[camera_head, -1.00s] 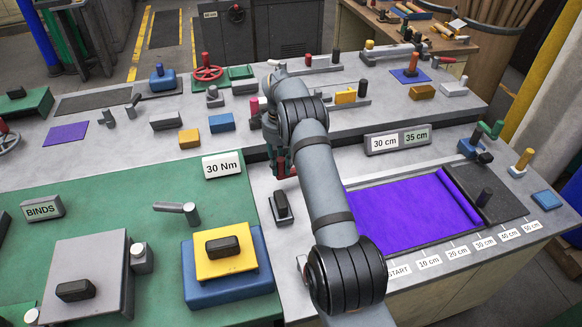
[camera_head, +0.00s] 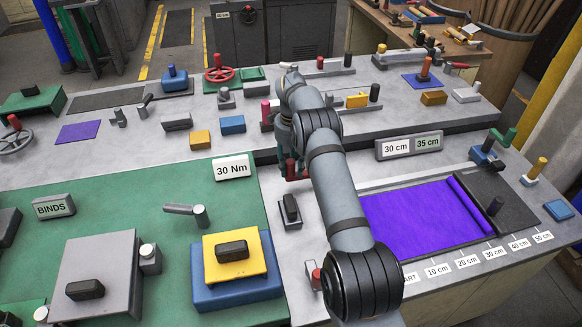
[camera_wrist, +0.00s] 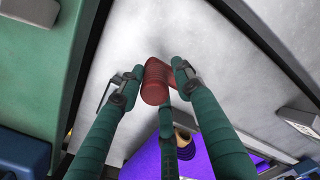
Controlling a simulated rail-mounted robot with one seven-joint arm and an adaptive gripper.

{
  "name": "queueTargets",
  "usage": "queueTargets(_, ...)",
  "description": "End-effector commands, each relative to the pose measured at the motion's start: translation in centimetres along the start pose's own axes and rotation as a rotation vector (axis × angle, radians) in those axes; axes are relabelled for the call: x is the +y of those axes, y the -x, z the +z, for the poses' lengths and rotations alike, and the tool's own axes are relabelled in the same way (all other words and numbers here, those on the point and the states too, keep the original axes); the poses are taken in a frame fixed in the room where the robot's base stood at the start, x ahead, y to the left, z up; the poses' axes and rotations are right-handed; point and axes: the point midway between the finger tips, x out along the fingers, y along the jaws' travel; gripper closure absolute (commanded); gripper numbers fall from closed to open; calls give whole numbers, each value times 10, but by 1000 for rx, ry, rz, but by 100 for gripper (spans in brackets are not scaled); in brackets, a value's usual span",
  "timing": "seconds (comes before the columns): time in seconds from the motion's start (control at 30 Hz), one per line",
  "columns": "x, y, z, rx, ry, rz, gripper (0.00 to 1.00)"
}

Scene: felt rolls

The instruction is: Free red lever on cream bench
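A red lever (camera_head: 291,171) stands on the cream bench (camera_head: 266,186), just right of the 30 Nm sign. My gripper (camera_head: 294,158) points down over it, with its green fingers around the red part. In the wrist view, the lever's rounded red handle (camera_wrist: 154,88) sits between the fingertips of my gripper (camera_wrist: 153,84). One fingertip is close on each side, and a third finger is below. I cannot tell whether the fingers press on it. The lever's base is hidden. A second red knob (camera_head: 315,277) is partly hidden behind my arm.
A black-handled block (camera_head: 290,210) stands close in front of the lever. Purple felt (camera_head: 415,215) lies to the right with a rolled edge. The 30 Nm sign (camera_head: 233,168) is close on the left. A raised grey bench with several tools runs behind.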

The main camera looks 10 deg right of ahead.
Motion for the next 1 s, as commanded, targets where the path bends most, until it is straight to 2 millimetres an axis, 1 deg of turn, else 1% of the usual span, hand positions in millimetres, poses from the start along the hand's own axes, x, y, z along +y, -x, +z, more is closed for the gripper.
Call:
queueTargets(0.03,0,0,0,0,0,-1,62)
queueTargets(0.13,0,0,1,-1,1,1,57)
queueTargets(0.37,1,0,2,-2,3,3,57)
queueTargets(0.47,1,5,3,-3,3,1,57)
queueTargets(0.57,0,18,3,-3,3,-2,57)
queueTargets(0.77,0,54,2,-3,1,-3,57)
queueTargets(0.9,0,68,2,-2,3,-1,57)
queueTargets(1.0,0,73,2,-2,2,0,57)
